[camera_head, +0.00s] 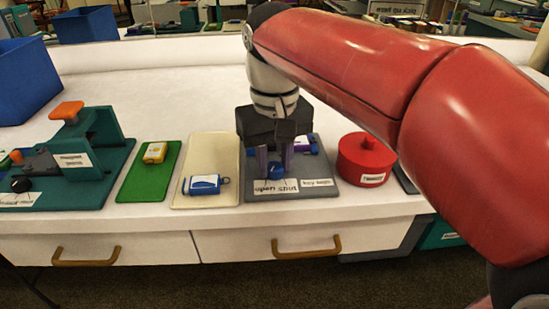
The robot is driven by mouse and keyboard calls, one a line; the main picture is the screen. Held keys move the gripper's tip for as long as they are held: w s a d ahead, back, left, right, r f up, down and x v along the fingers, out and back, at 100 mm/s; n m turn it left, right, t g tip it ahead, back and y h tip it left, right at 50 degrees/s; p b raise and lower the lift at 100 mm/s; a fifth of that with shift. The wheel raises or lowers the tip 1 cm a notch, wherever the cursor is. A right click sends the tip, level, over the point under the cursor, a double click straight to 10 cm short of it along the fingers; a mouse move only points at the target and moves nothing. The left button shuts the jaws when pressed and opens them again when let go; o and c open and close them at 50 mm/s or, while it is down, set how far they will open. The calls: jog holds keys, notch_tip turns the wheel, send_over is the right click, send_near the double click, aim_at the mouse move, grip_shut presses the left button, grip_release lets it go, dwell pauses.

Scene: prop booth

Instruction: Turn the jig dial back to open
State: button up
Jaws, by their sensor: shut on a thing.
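The jig is a grey board (320,169) on the white counter. Its front label (275,187) reads "open" on the left and "shut" on the right. A small blue dial (277,171) stands just behind that label. My gripper (275,163) points down over the board, with one finger on each side of the dial, and is shut on it. The fingers and palm hide part of the dial and the board's back. I cannot tell clearly which way the dial points. Purple and blue parts (304,145) show behind the right finger.
A red lidded pot (366,158) stands close to the board's right. A cream tray (214,147) with a blue-and-white item (202,185) is close on its left. Farther left are a green mat (134,184) and a green machine (101,157). My red arm spans the upper right.

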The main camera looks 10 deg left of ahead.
aim_at(274, 166)
jog(key=shift+m, duration=2.3)
jog(key=o, duration=1)
jog(key=shift+c, duration=0.2)
notch_tip(274, 166, up, 8)
jog(key=shift+f, duration=0.1)
